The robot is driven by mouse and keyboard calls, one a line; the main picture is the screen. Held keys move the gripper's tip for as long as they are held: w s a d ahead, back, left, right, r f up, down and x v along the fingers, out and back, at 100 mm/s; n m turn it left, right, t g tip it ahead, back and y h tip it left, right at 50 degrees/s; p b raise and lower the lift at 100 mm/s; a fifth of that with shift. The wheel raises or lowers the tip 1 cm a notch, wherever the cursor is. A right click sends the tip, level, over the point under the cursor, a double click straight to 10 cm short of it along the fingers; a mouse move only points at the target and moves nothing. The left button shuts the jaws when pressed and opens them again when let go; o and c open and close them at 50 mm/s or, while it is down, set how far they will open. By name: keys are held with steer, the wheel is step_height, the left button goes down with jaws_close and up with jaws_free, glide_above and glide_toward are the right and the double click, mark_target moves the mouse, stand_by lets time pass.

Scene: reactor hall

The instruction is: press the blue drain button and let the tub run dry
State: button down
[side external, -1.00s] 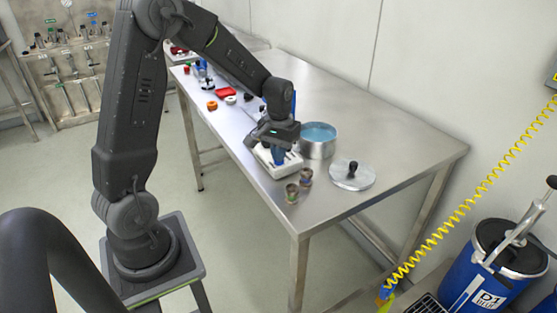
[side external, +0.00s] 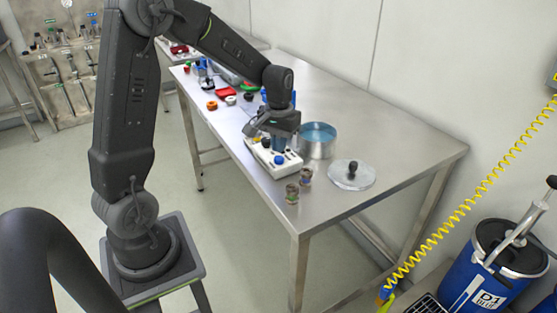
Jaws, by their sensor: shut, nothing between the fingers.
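A white control box (side external: 263,160) lies on the steel table, with a blue button (side external: 279,160) near its front end. My gripper (side external: 278,147) points down over the box, shut and empty, with its tips just above and behind the blue button in the picture. I cannot tell the exact gap between them. The round metal tub (side external: 315,149) stands right behind the box, with blue liquid (side external: 319,132) in it. My gripper hides part of the box.
A round lid with a black knob (side external: 351,178) lies right of the tub. Two small cups (side external: 292,193) stand near the table's front edge. A red tray (side external: 226,92) and several small parts lie toward the far left. The table's right rear is clear.

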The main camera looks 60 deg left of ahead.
mark_target(279, 158)
steer(key=shift+r, duration=0.1)
steer(key=shift+r, duration=2.45)
steer(key=s+d+r+m+t, duration=0.2)
steer(key=s+d+r+m, duration=0.1)
steer(key=s+d, duration=0.4)
steer(key=s+d+r+m+t, duration=0.3)
steer(key=s+d+r, duration=0.1)
steer(key=s+d, duration=0.4)
steer(key=shift+s+d+r+t, duration=0.2)
steer(key=shift+s+t, duration=0.1)
steer(key=shift+s, duration=0.65)
